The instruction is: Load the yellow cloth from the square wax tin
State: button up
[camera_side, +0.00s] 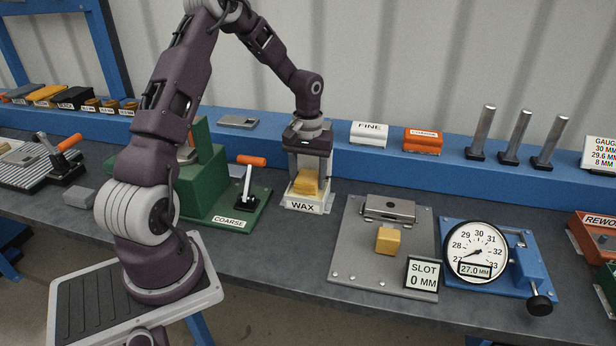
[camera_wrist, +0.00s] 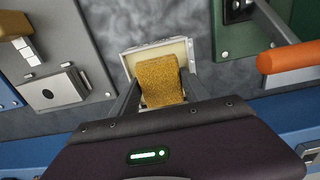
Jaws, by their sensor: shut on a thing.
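The square wax tin (camera_side: 308,203) stands on the bench with a label reading WAX on its front; its pale rim also shows in the wrist view (camera_wrist: 192,52). The yellow cloth (camera_side: 306,184) is a folded, rough-textured pad at the tin's opening. It fills the middle of the wrist view (camera_wrist: 160,80). My gripper (camera_side: 306,175) points down over the tin and is shut on the yellow cloth, with a finger on each side of it. The cloth's lower end is at the tin, and I cannot tell whether it touches the wax.
Left of the tin stands a green COARSE fixture (camera_side: 225,205) with an orange-handled lever (camera_side: 250,162). To the right are a grey plate (camera_side: 360,262) with a yellow block (camera_side: 388,240), a SLOT 0 MM sign (camera_side: 422,278) and a dial gauge (camera_side: 475,252). FINE and orange blocks sit on the blue ledge behind.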

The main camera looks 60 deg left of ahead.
aim_at(308, 177)
jog(key=shift+f, duration=0.55)
dwell(0.9)
jog(key=shift+r, duration=3.55)
